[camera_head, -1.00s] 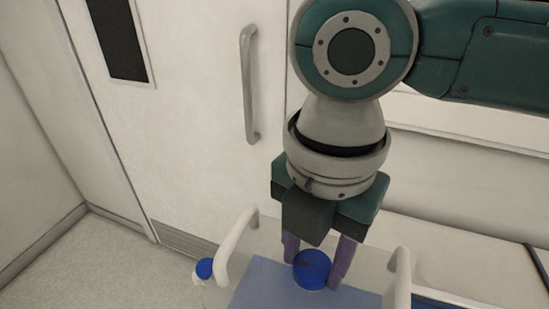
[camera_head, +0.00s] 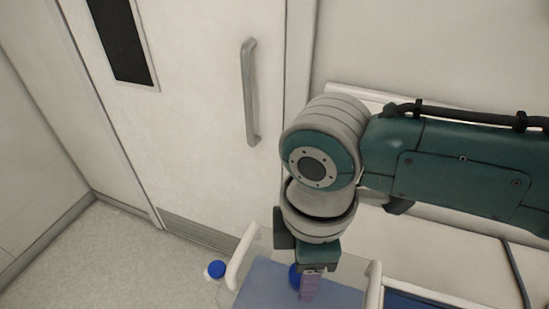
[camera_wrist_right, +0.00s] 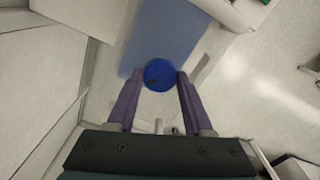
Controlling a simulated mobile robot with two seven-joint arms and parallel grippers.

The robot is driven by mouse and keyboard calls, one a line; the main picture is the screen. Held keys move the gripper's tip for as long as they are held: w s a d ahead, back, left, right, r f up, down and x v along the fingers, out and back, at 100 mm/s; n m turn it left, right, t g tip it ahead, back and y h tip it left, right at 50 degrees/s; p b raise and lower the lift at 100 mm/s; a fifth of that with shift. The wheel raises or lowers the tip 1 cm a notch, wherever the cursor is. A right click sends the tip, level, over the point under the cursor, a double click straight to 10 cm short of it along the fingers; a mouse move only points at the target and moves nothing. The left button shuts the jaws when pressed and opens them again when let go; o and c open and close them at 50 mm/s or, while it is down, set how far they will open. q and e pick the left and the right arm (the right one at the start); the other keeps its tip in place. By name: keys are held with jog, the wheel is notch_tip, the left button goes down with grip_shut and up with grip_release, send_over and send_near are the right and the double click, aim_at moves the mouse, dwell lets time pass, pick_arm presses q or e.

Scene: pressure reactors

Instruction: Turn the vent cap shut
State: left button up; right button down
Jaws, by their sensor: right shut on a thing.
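The vent cap is a round blue cap (camera_head: 294,275) with a dark mark on its face, best seen in the wrist view (camera_wrist_right: 159,74). My right gripper (camera_head: 303,284) comes down on it from above. In the wrist view the purple fingers (camera_wrist_right: 158,78) stand on either side of the cap, closed on it. In the head view, the near finger and the gripper body partly hide the cap. What lies under the cap is hidden. My left gripper is not in view.
A blue-topped surface (camera_head: 262,288) with a white rail on each side, left rail (camera_head: 243,254) and right rail (camera_head: 374,285), lies around the cap. A small white item with a blue cap (camera_head: 216,269) is at its left. A door with a grey handle (camera_head: 250,92) stands behind.

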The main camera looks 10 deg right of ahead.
jog(key=m+p, duration=0.2)
jog(key=m, duration=0.3)
jog(key=shift+r+p, duration=0.15)
jog(key=shift+p, duration=0.25)
jog(key=m+p, duration=0.1)
jog(key=m, duration=0.2)
jog(key=shift+m, duration=0.8)
jog(key=shift+w, duration=0.1)
jog(key=shift+c, duration=1.4)
grip_release()
